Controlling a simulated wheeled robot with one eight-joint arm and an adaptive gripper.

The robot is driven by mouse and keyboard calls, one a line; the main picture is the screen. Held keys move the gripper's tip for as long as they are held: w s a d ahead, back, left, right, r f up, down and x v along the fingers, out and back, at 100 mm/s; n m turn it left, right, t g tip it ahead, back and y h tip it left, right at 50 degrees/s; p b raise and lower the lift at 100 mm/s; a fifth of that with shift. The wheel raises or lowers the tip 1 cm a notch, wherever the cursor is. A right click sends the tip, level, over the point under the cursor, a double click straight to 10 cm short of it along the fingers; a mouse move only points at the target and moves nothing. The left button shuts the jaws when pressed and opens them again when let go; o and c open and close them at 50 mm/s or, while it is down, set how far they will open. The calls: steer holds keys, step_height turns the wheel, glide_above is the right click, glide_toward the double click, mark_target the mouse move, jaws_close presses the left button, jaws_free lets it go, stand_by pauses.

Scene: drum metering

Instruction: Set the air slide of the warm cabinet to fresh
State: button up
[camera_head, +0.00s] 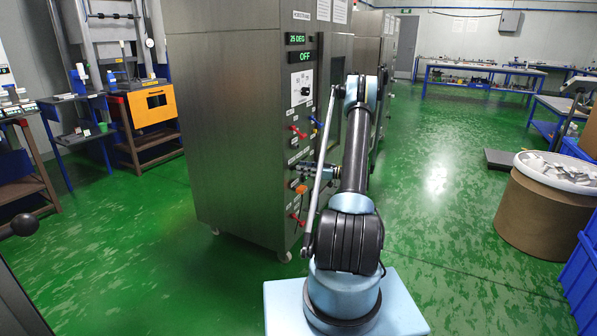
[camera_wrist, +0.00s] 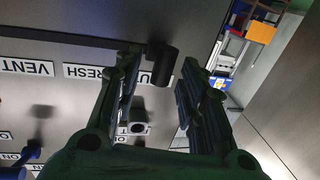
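The warm cabinet (camera_head: 235,120) is a tall grey steel box; its display reads 25 DEG and OFF. In the wrist view its panel (camera_wrist: 65,105) carries the labels VENT (camera_wrist: 27,67) and FRESH (camera_wrist: 88,72), plus a third label mostly hidden by my fingers. A dark cylindrical knob (camera_wrist: 162,62), apparently the air slide's, stands beside FRESH at the third label. My gripper (camera_wrist: 160,78) is open, with one finger on either side of the knob; I cannot tell whether they touch it. In the head view my gripper (camera_head: 308,170) is at the panel, partly hidden.
Another dark knob (camera_wrist: 138,127) sits on the panel between my fingers, nearer the palm. Red handles (camera_head: 297,130) and an orange button (camera_head: 301,189) are on the cabinet front. A cardboard drum (camera_head: 545,215) stands at right. The green floor between is clear.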

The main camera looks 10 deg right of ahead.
steer(key=shift+x, duration=1.15)
steer(key=shift+c, duration=0.6)
jaws_close()
steer(key=w+d, duration=0.4)
steer(key=w, duration=0.2)
steer(key=shift+w+d, duration=0.2)
steer(key=shift+d, duration=0.2)
steer(key=shift+o, duration=0.6)
jaws_free()
